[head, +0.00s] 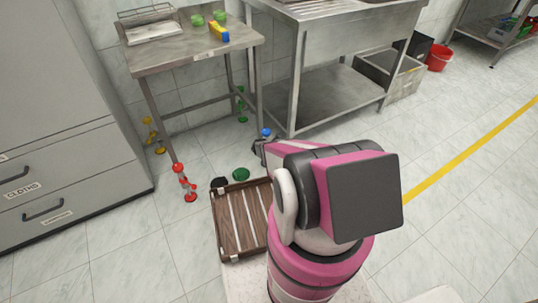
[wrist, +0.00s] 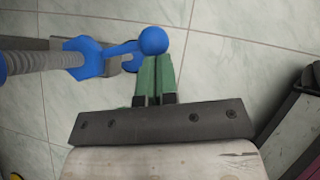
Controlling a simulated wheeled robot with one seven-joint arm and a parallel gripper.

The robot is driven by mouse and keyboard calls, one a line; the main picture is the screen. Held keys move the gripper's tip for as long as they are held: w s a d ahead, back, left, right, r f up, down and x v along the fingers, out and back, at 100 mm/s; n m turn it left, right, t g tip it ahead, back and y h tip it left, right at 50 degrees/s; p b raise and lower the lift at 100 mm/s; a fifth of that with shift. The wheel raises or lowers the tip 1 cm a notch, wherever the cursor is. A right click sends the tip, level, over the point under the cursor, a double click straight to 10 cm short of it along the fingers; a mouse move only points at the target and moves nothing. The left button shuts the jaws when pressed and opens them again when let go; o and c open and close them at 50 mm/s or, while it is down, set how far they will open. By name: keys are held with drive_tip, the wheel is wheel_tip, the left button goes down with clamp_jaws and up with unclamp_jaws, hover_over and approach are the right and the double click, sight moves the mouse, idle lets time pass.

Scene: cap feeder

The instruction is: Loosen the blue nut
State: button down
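The blue nut (wrist: 84,57) shows at the left in the wrist view, on a grey threaded rod (wrist: 40,62). A short blue arm joins it to a blue ball (wrist: 153,40). A small blue part (head: 266,132) shows in the head view just beyond my arm's end. My gripper (wrist: 154,60) has green fingers lying side by side with only a thin line between them. Their tips are right at the blue ball, to the right of the nut. Whether they touch the ball I cannot tell. In the head view my arm hides most of the nut and the fingers.
A brown slatted tray (head: 230,222) lies left of my arm. A red stand (head: 186,182) and a green piece (head: 241,174) are near it. A metal table (head: 185,55) and a sink bench (head: 320,95) stand behind, a grey cabinet (head: 60,130) at left. The floor at right is clear.

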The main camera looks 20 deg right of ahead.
drive_tip(key=shift+w+d, duration=0.2)
drive_tip(key=shift+d, duration=0.35)
drive_tip(key=shift+w+d, duration=0.15)
drive_tip(key=shift+d, duration=0.4)
drive_tip(key=shift+w+d, duration=0.1)
drive_tip(key=shift+d, duration=0.05)
drive_tip(key=s+a+r, duration=0.6)
drive_tip(key=s+r, duration=0.2)
drive_tip(key=shift+a+r, duration=0.25)
drive_tip(key=shift+a, duration=0.1)
